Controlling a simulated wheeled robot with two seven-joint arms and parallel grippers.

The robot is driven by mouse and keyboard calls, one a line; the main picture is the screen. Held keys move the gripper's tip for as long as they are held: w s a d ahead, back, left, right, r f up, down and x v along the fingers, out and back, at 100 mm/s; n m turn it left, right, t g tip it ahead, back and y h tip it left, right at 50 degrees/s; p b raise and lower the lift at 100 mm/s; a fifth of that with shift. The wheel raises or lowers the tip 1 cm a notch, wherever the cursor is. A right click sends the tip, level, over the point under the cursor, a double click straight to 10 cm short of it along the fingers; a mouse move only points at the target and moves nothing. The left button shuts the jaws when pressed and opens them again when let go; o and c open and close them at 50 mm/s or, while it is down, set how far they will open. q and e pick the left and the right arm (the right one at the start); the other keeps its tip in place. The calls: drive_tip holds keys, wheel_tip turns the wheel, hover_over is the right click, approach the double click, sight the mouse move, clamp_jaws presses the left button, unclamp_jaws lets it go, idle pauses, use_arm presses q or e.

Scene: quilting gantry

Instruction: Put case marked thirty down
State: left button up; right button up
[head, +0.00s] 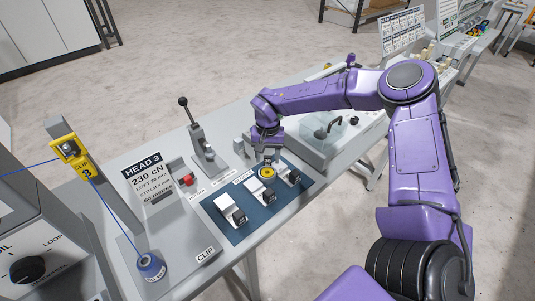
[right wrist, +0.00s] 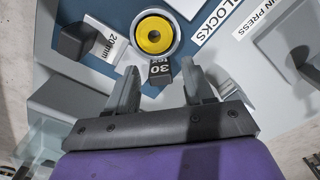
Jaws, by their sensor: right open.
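The case marked thirty (right wrist: 158,68) is a round silver-rimmed case with a yellow disc on top and a dark tab reading "30 tex". In the head view the yellow-topped case (head: 267,173) is over the blue mat (head: 238,232), near the white blocks. My right gripper (head: 268,154) is right above and behind it. In the right wrist view the right gripper (right wrist: 160,82) is open, with the dark tab between its fingertips and the yellow disc just beyond them. I see a gap beside the tab. My left gripper is not in view.
Dark-ended white blocks (head: 230,209) stand on the mat; one block (right wrist: 104,42) reads "20mm". A lever press (head: 203,150) stands behind the mat. A "HEAD 3" sign (head: 149,180) and a blue cone (head: 150,266) are at the left.

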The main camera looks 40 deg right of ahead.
wheel_tip(320, 180, up, 12)
drive_tip(key=b, duration=0.1)
drive_tip(key=shift+b, duration=0.4)
